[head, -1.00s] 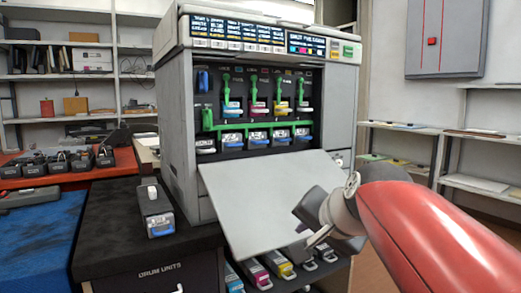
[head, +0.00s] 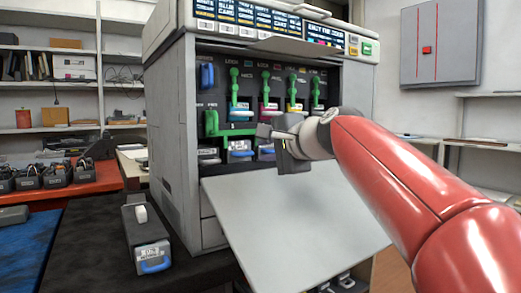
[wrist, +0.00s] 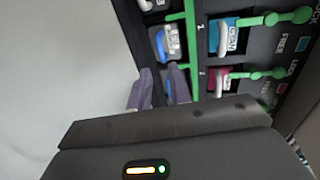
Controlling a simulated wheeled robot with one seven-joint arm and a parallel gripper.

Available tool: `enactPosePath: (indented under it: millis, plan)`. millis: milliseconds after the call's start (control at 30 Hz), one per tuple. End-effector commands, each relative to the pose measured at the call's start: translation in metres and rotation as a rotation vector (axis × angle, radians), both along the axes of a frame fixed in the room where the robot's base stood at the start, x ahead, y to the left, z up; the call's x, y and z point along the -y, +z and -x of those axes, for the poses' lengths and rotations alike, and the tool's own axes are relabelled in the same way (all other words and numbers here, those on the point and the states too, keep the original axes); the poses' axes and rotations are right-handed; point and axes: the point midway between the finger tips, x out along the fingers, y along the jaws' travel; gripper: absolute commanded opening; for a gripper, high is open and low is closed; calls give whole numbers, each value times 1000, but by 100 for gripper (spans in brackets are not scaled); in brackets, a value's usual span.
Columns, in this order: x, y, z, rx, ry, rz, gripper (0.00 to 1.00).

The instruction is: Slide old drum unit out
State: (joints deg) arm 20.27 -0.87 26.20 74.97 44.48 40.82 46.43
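The printer (head: 172,140) stands open, its front door (head: 290,220) folded down. Drum units with blue handles sit in its lower row; one drum unit (head: 240,150) shows left of my gripper (head: 271,133), and my arm hides those to the right. In the wrist view a drum unit's blue handle (wrist: 160,45) is just beyond the fingertips (wrist: 160,78). A green bar (head: 228,131) runs above the drum row. A loose drum unit (head: 147,240) lies on the dark cabinet at left.
Above are toner cartridges with green levers (head: 265,85); a cyan cartridge (wrist: 228,38) and a magenta one (wrist: 218,82) show in the wrist view. The lowered door lies below my gripper. A blue mat (head: 25,245) and an orange bench (head: 70,190) are at left.

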Motion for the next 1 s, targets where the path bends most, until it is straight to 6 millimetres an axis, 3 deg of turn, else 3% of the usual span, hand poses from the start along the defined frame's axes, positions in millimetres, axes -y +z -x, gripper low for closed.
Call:
enactPosePath:
  millis: [600,1000]
  plan:
    - [-44,-17,-63,-4,3,2,20]
    - [-53,-25,-78,-1,1,3,20]
